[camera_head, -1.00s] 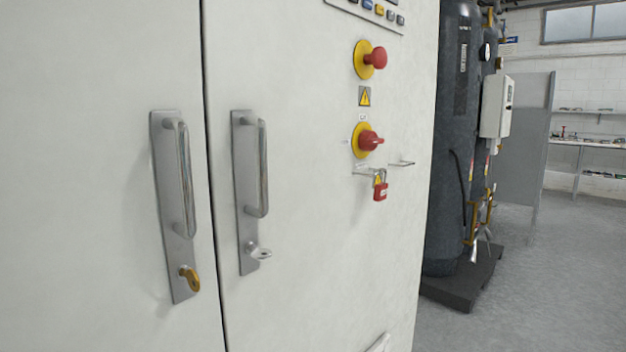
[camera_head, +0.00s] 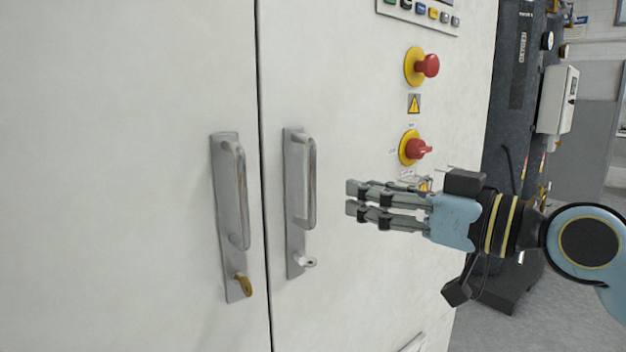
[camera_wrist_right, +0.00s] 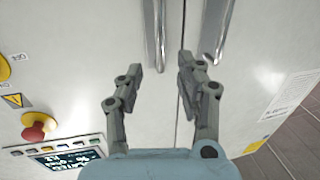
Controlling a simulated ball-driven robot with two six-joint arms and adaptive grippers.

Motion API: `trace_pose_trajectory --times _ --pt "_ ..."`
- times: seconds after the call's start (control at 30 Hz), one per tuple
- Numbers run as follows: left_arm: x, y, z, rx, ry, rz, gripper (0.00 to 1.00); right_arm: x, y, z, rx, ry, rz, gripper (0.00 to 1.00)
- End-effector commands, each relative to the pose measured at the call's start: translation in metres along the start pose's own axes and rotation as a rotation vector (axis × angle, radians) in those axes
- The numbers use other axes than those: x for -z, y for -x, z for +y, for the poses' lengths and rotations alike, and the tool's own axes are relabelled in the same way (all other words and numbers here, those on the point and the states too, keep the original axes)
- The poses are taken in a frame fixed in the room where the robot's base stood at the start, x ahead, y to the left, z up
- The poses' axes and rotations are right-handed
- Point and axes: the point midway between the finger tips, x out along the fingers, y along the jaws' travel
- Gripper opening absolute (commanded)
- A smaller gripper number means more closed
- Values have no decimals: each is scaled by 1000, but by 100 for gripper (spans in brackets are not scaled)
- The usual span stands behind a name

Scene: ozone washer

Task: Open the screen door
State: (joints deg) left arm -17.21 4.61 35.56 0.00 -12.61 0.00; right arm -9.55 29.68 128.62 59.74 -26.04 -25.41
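The white cabinet's right door (camera_head: 345,80), with the control panel on it, stands shut against the left door (camera_head: 130,170). A lit screen (camera_wrist_right: 72,158) shows on its panel in the right wrist view. The right door's metal handle (camera_head: 310,185) is upright, with a silver key (camera_head: 305,261) below it. My right gripper (camera_head: 352,198) is open and empty, to the right of this handle and apart from it. In the right wrist view the same handle (camera_wrist_right: 153,35) lies beyond the open fingers (camera_wrist_right: 162,72). My left gripper is out of view.
The left door has a matching handle (camera_head: 240,195) and a brass key (camera_head: 243,286). A red knob (camera_head: 428,65) and a red switch (camera_head: 418,149) stick out above my right gripper. A dark tank (camera_head: 505,100) stands right of the cabinet.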

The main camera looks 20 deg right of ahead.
Motion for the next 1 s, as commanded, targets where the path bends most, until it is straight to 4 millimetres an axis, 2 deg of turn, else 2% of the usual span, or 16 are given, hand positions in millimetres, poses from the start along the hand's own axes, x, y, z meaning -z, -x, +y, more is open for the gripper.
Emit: trace_pose_trajectory --times 0.17,0.4,0.53,0.7,0.97,1.0 --pt "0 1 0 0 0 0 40 1 -23 0 -3 -9 7 37" --pt "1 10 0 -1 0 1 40 1 -70 0 -4 -9 5 37" --pt "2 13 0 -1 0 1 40 0 -90 0 -3 -8 2 37" --pt "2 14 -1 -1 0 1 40 -1 -102 0 -3 -5 0 37" --pt "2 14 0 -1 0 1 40 -2 -103 0 -3 -3 0 37" --pt "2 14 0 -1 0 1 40 -2 -103 0 -3 -4 0 35"
